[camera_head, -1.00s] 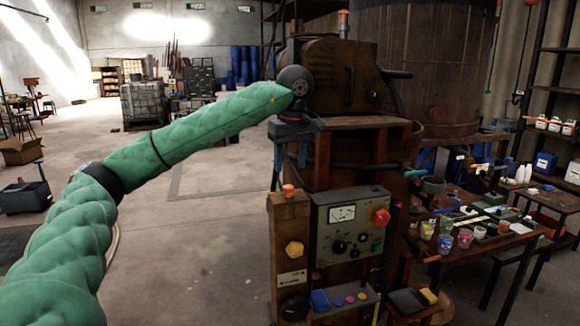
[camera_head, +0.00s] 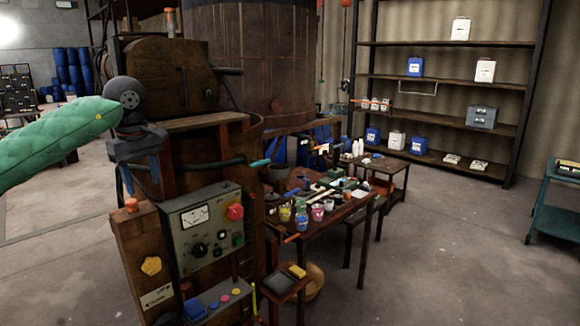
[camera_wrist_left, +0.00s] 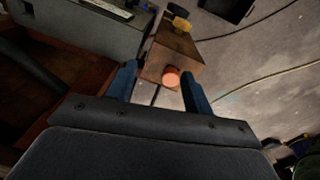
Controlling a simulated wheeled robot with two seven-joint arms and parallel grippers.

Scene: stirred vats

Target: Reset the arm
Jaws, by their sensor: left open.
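My left arm, in a green quilted sleeve, comes in from the left in the head view. Its left gripper (camera_head: 140,178) points down in front of the wooden vat stand, above the control panel. Its two blue fingers are apart with nothing between them. In the left wrist view the open fingers (camera_wrist_left: 158,88) frame an orange-red knob (camera_wrist_left: 171,77) on top of a wooden post (camera_wrist_left: 178,48). The knob also shows below the gripper in the head view (camera_head: 131,205), apart from the fingers. My right gripper is not in view.
A grey control box (camera_head: 207,232) with a gauge and red button stands beside the post. A table (camera_head: 345,210) with several paint cups is to the right. A shelf (camera_head: 450,95) with canisters stands behind. A teal cart (camera_head: 556,222) is at the right edge. Floor at right is clear.

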